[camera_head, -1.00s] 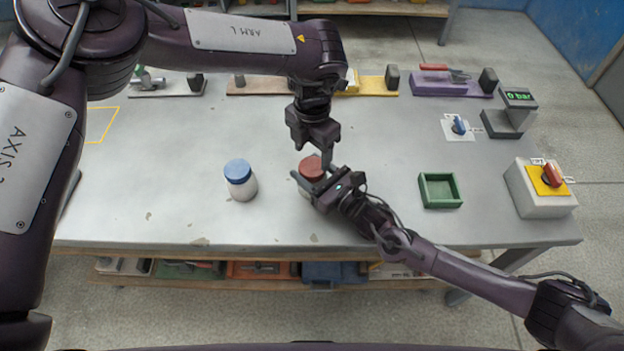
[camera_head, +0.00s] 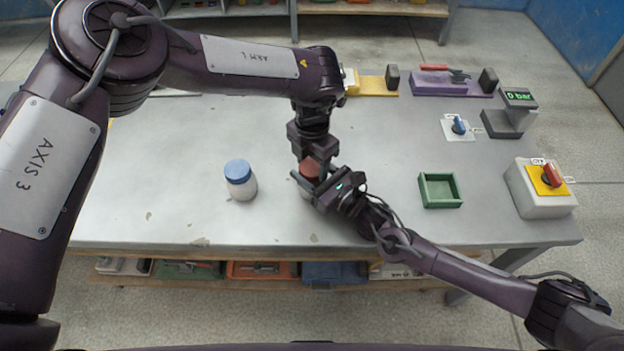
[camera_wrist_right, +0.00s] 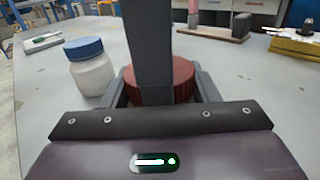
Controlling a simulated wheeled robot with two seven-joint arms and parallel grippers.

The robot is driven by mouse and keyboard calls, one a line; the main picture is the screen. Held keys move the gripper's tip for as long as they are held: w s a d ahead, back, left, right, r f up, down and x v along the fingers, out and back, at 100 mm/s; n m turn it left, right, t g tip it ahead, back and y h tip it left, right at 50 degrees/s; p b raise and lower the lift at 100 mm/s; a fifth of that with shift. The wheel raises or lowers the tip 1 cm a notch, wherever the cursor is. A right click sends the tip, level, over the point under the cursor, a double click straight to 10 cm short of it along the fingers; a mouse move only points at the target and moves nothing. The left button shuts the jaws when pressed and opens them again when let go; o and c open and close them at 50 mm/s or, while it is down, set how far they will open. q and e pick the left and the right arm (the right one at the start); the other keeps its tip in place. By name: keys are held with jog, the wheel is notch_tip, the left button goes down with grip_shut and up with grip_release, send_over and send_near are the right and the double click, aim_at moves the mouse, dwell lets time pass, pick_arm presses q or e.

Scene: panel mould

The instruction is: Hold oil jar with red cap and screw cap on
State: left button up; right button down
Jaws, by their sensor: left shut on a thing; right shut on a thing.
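The oil jar (camera_head: 304,192) with the red cap (camera_head: 309,168) stands on the metal table, mostly hidden behind my right gripper. My right gripper (camera_head: 312,182) is shut around the jar, coming from the lower right. My left gripper (camera_head: 313,160) points straight down from above, shut on the red cap. In the right wrist view the ribbed red cap (camera_wrist_right: 183,82) sits between my right fingers, and a dark finger of my left gripper (camera_wrist_right: 147,55) crosses in front of it. Whether the cap is seated on the thread cannot be seen.
A white jar with a blue cap (camera_head: 240,180) stands to the left. A green tray (camera_head: 440,204) is empty to the right. A switch box with a red knob (camera_head: 538,190) stands at the right edge. Coloured tool holders line the back.

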pick_arm(q)
jog(key=m, duration=0.2)
jog(key=shift+m, duration=0.4)
jog(key=o, duration=1.2)
jog(key=shift+c, duration=0.2)
pick_arm(e)
jog(key=shift+f, duration=0.1)
pick_arm(q)
notch_tip(320, 180, up, 12)
pick_arm(e)
jog(key=shift+c, duration=2.2)
grip_release()
